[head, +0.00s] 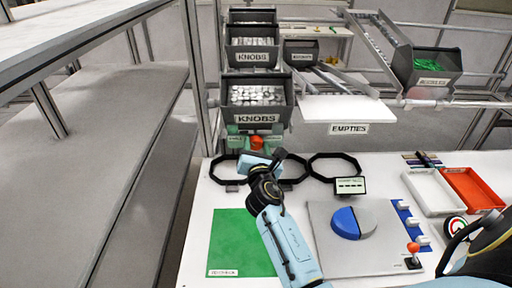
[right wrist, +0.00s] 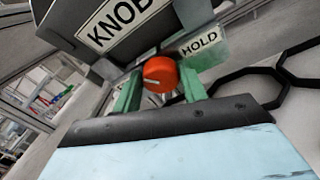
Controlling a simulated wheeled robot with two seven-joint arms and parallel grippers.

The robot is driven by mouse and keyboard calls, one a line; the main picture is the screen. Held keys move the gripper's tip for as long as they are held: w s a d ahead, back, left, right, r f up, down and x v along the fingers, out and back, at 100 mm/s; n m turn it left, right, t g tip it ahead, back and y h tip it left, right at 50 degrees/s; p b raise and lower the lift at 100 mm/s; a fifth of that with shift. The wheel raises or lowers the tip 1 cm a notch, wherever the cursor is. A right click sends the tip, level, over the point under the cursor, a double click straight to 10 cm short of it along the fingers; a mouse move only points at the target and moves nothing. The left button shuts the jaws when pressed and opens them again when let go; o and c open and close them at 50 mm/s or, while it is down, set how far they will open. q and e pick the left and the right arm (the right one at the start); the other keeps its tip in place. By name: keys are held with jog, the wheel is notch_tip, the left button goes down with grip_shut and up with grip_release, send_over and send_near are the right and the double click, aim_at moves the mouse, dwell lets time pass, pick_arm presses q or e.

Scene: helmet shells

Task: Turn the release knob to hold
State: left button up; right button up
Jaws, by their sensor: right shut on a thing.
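The release knob (head: 256,142) is a round orange-red knob with a pale line across its face, below the lowest KNOBS bin. It also shows in the right wrist view (right wrist: 160,73), beside a green plate lettered HOLD (right wrist: 203,43), which lies to its upper right there. My right gripper (head: 257,151) reaches up to the knob from below. Its green fingers (right wrist: 160,86) stand on both sides of the knob and are shut on it. The fingers hide the knob's sides. I cannot tell which label the pale line points to. My left gripper is not in view.
Black KNOBS bins (head: 257,91) stand above the knob. An EMPTIES shelf (head: 345,108) is to their right. Dark hexagonal rings (head: 335,157) lie behind the work area. A green mat (head: 240,243), a grey plate (head: 385,255) and trays (head: 433,192) occupy the white table.

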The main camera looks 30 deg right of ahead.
jog(key=m+b, duration=0.1)
jog(key=m, duration=0.1)
jog(key=shift+d+f+m+t+y, duration=0.1)
jog(key=shift+f+m+t+y, duration=0.05)
jog(key=shift+m+t+y, duration=0.2)
jog(key=m+b, duration=0.1)
jog(key=m+t+b, duration=0.1)
jog(key=m, duration=0.1)
jog(key=shift+s+d+f+y, duration=0.1)
jog(key=shift+f+y, duration=0.05)
jog(key=shift+y, duration=0.2)
jog(key=m+b, duration=0.3)
jog(key=m, duration=0.1)
jog(key=shift+f+t, duration=0.2)
jog(key=shift+t, duration=0.15)
jog(key=shift+m+t+b, duration=0.4)
jog(key=shift+m+b, duration=1.05)
jog(key=shift+m, duration=0.6)
jog(key=o, duration=1)
jog(key=shift+c, duration=0.2)
